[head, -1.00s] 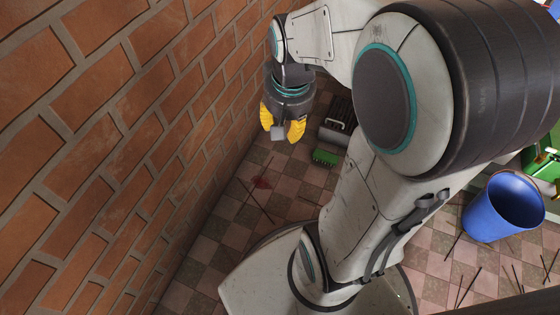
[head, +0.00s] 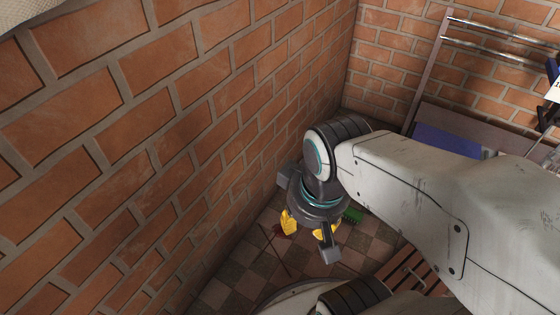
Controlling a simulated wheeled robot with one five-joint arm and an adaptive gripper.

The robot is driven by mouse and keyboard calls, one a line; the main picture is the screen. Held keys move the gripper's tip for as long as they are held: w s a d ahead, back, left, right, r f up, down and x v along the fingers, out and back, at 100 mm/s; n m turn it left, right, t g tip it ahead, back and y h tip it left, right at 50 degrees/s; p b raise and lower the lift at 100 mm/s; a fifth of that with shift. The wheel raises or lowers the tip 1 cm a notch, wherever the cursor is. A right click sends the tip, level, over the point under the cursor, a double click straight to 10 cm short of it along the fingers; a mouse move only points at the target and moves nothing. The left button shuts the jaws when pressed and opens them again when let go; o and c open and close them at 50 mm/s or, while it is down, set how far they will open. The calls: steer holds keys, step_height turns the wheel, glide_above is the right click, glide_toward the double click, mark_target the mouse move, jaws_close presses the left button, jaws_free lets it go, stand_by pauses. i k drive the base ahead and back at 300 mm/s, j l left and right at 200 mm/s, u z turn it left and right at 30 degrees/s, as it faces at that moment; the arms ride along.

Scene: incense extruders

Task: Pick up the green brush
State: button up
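The green brush (head: 352,215) lies on the checkered floor (head: 222,295). Only a small green part of it shows, at the right of my gripper; the rest is hidden behind my gripper and arm. My gripper (head: 306,229) points down over the floor, its two yellow fingertips spread apart with nothing seen between them. It is in front of and left of the brush in the picture. I cannot tell its height above the floor or whether it touches the brush.
A brick wall (head: 150,120) runs close along the left, and another (head: 385,65) closes the back. A brown slatted object with a handle (head: 408,272) is at the lower right. A metal rack (head: 430,65) and a blue box (head: 447,140) are at the back right. Thin sticks lie on the floor.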

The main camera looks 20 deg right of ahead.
mark_target(354, 215)
steer(key=z, duration=1.25)
